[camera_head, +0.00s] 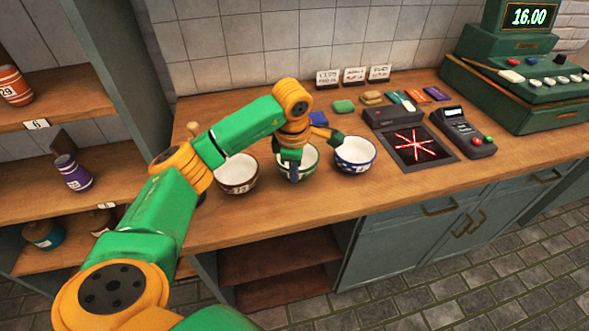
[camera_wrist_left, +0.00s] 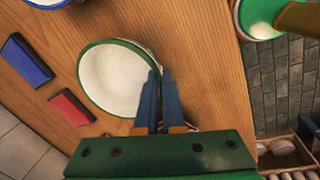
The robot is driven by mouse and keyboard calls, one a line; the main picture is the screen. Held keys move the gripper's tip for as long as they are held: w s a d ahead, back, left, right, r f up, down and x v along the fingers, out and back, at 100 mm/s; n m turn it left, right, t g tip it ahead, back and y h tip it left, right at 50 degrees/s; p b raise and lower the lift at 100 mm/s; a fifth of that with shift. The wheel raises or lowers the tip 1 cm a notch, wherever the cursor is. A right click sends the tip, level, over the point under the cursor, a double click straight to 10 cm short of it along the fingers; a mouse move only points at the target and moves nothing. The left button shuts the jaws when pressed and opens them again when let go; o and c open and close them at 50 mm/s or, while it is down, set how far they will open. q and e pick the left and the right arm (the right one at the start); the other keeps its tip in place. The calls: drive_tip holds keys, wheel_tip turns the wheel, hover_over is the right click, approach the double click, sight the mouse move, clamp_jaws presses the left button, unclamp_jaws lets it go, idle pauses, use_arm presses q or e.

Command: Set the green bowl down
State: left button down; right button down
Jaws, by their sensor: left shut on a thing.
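The green bowl (camera_head: 309,165) has a white inside and a green rim. It is in the middle of a row of bowls on the wooden counter. In the left wrist view it (camera_wrist_left: 112,78) shows from above, and it looks empty. My left gripper (camera_head: 295,176) points down at the bowl's near side. In the left wrist view its blue fingers (camera_wrist_left: 158,98) are shut on the rim at the bowl's edge. The fingers hide part of the bowl. I cannot tell whether the bowl's base touches the counter. My right gripper is not in view.
A brown bowl (camera_head: 237,174) stands close to the left and a blue-rimmed bowl (camera_head: 355,155) close to the right. A card terminal (camera_head: 463,132) and green cash register (camera_head: 520,82) stand right. The counter's front strip is clear.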

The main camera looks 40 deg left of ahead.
use_arm(q)
drive_tip(key=c, duration=1)
unclamp_jaws()
drive_tip(key=shift+r, duration=0.2)
drive_tip(key=r, duration=0.4)
drive_tip(key=s+r+p, duration=0.1)
drive_tip(key=r, duration=0.2)
drive_tip(key=s+d+r, duration=0.1)
drive_tip(key=r, duration=0.3)
drive_tip(key=shift+r, duration=0.35)
